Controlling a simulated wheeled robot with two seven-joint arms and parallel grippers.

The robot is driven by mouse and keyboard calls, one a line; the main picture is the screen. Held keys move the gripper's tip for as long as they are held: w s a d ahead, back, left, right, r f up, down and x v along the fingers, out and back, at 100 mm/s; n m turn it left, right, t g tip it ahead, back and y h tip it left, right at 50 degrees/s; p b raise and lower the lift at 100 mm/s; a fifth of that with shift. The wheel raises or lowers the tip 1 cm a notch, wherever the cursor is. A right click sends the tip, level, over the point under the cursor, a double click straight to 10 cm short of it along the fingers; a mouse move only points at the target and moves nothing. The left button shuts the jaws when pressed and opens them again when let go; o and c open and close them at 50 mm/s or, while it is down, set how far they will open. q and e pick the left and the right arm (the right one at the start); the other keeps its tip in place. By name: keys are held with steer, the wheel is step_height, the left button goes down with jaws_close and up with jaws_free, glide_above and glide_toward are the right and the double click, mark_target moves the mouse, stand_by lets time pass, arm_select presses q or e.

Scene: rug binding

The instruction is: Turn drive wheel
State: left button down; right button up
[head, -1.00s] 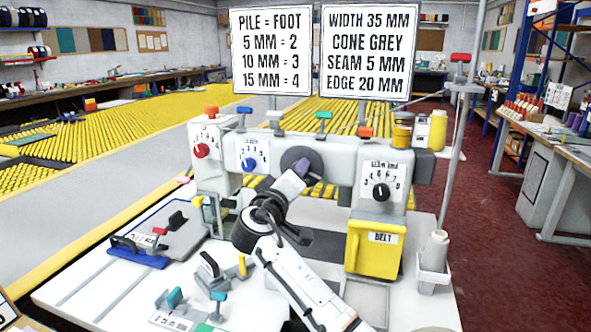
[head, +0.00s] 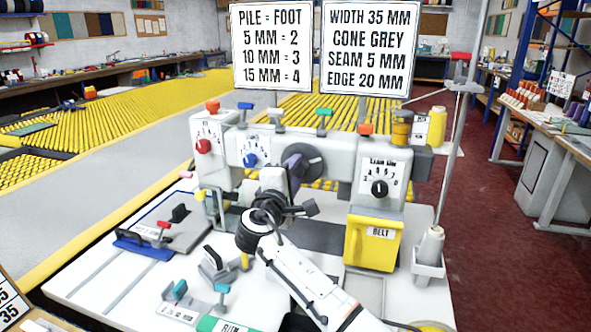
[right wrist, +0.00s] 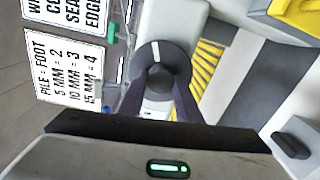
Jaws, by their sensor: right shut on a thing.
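The drive wheel (head: 314,160) is a dark round disc with a raised hub on the front of the white sewing machine (head: 340,160). It also shows in the right wrist view (right wrist: 160,53), with a pale mark on its upper face. My right gripper (head: 294,168) is at the wheel's front. Its two dark fingers (right wrist: 159,84) are shut on the hub, one on each side, and partly hide it. My left gripper is in neither view.
A red dial (head: 203,146), a blue dial (head: 250,160) and a black seam dial (head: 379,188) sit beside the wheel. A yellow belt cover (head: 372,246) and a grey thread cone (head: 431,245) stand to the right. Small clamps (head: 213,262) lie at front left.

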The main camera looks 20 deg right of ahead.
steer(key=shift+f+n, duration=0.15)
steer(key=shift+n, duration=0.35)
steer(key=o, duration=1)
steer(key=shift+o, duration=0.2)
steer(key=b+v, duration=0.1)
steer(key=v, duration=0.9)
steer(key=shift+a, duration=0.2)
steer(key=shift+s, duration=0.15)
